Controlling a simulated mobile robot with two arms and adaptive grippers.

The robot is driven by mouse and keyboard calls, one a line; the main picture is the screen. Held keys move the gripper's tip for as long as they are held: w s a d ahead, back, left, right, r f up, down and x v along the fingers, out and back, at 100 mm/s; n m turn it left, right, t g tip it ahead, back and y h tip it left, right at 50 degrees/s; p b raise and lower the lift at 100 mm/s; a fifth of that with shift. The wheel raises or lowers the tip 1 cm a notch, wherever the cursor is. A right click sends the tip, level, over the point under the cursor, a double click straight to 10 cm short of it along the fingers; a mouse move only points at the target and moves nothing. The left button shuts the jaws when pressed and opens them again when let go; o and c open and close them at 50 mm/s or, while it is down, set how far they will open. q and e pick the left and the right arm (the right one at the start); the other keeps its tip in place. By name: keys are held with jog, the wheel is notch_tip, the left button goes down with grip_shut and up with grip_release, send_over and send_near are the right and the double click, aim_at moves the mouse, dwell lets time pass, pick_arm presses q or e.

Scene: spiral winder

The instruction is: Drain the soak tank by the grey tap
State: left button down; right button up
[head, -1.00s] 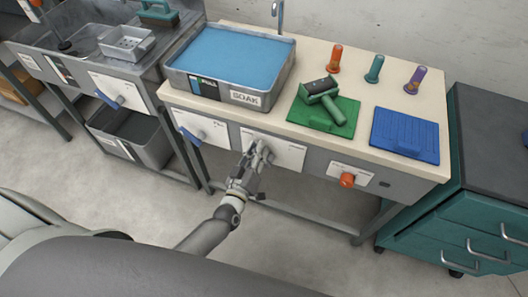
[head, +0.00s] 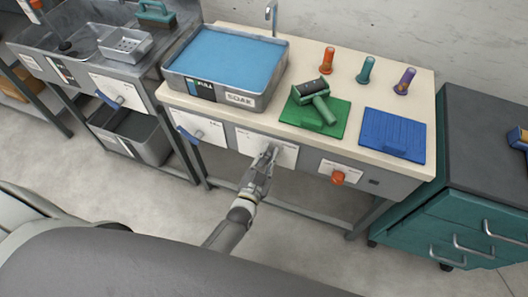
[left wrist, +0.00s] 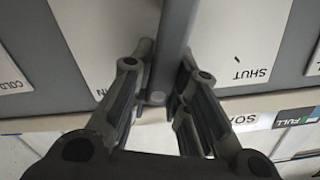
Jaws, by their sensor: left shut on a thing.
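The soak tank (head: 238,98) is a grey tray on the bench, marked SOAK. Blue water (head: 225,57) shows in it, and its side gauge (head: 201,86) reads FULL. The grey tap's white plate (head: 285,154) is on the bench front below the tank. My left gripper (head: 268,156) is at this plate and hides most of the tap in the head view. In the left wrist view the grey tap lever (left wrist: 176,28) runs between the fingers of my left gripper (left wrist: 166,52), which are shut on it. A SHUT label (left wrist: 250,74) is beside it. My right gripper is not in view.
A blue-handled tap (head: 194,133) is left on the bench front, an orange knob (head: 338,178) right. A roller (head: 316,97) lies on a green mat (head: 300,117), near a blue mat (head: 392,135). A teal cabinet (head: 450,225) stands right.

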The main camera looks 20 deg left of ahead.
pick_arm(q)
jog(key=shift+d+f+m, duration=0.25)
jog(key=shift+d+m, duration=0.2)
jog(key=shift+m, duration=0.45)
jog(key=c, duration=1.4)
grip_release()
jog(key=shift+o, duration=0.2)
jog(key=s, duration=1.2)
jog(key=shift+a, duration=0.15)
